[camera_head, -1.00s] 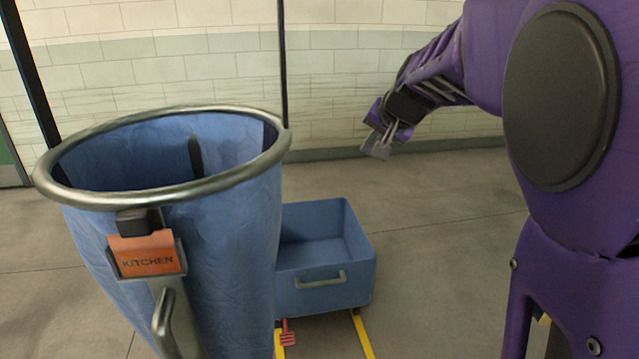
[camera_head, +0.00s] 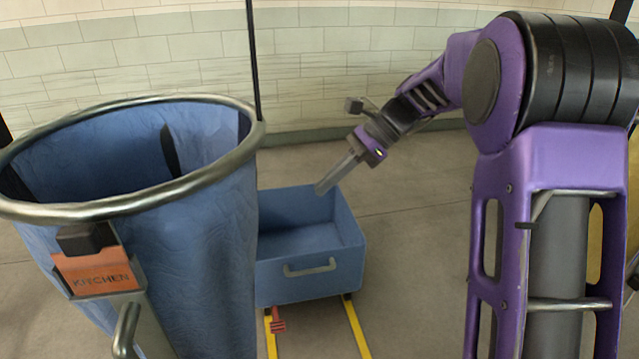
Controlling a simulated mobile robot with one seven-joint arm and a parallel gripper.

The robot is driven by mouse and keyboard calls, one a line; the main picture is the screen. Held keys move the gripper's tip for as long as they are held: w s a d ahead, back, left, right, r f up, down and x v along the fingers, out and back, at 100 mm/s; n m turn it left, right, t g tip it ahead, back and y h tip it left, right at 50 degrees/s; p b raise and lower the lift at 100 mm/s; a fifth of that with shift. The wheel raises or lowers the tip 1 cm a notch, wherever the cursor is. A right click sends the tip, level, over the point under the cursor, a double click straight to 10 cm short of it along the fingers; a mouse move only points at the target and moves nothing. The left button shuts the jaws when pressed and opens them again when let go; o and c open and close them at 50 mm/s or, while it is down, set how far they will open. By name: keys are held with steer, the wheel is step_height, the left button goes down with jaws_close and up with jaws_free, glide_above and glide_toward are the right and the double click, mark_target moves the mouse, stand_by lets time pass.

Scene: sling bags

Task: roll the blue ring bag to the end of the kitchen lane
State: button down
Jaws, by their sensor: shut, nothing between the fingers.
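The blue ring bag (camera_head: 205,230) stands upright at the left, close to the camera, with a round metal ring at its top and an orange KITCHEN label (camera_head: 98,275) on its front. Inside it looks empty as far as I can see; its base is out of frame. A metal handle (camera_head: 126,328) sits below the label. My gripper (camera_head: 322,188) is shut and empty, pointing down and left, in front of or over the rear right part of a blue cart. It is to the right of the bag and apart from it. Yellow lane lines (camera_head: 357,335) run on the floor.
The blue open cart (camera_head: 308,285) with a grey front handle stands at the far end of the yellow lines. A red piece (camera_head: 278,322) lies by the left line. A tiled wall (camera_head: 350,60) closes the back. Floor right of the cart is clear.

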steer(key=s+a+f+b, duration=0.1)
steer(key=s+a+f, duration=0.1)
steer(key=a+f, duration=0.3)
steer(key=a, duration=0.4)
steer(key=shift+s+a+r+p, duration=0.1)
steer(key=shift+s+a+p, duration=0.2)
steer(key=shift+a+p, duration=0.55)
steer(key=shift+d, duration=0.1)
